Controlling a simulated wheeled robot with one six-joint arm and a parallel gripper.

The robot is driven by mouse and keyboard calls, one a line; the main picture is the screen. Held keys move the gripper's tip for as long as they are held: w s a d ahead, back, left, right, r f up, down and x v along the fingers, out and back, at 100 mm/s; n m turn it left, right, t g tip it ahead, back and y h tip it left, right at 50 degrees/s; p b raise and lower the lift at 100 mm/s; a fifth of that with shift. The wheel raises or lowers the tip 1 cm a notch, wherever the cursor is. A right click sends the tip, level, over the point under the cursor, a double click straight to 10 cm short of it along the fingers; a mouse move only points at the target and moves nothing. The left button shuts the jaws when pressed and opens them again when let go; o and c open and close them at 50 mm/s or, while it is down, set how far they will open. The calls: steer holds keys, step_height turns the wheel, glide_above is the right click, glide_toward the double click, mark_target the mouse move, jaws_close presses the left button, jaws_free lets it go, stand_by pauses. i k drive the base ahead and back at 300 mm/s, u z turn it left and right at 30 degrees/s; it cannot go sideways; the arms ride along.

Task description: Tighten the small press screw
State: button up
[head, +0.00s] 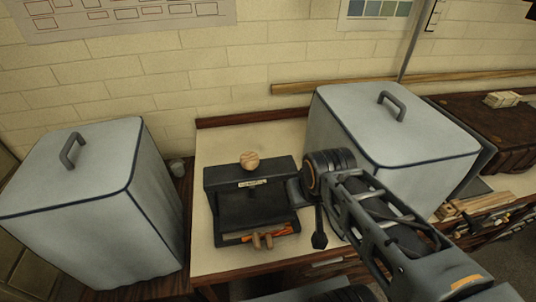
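The small press (222,178) is a dark, boxy frame with a pale label on its front, standing on the light tabletop. A round wooden knob (249,159) sits on its top edge; I cannot tell for certain if this is the screw's handle. A small wooden handle-like piece (262,240) shows low at the press's front, beside something orange. My arm reaches in from the lower right. My gripper (296,190) is at the press's right side, right of and below the knob, and seems apart from the knob. Its fingers are too small and dark to read.
Pale covered boxes with grey handles stand left (80,215) and right (400,130) of the press; the right one is close behind my arm. A wooden strip (250,117) edges the table's back. Bare tabletop (225,140) shows behind the press.

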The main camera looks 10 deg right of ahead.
mark_target(249, 160)
steer(key=z, duration=0.3)
steer(key=k, duration=0.9)
steer(key=u, duration=0.75)
steer(key=i, duration=0.9)
steer(key=z, duration=0.1)
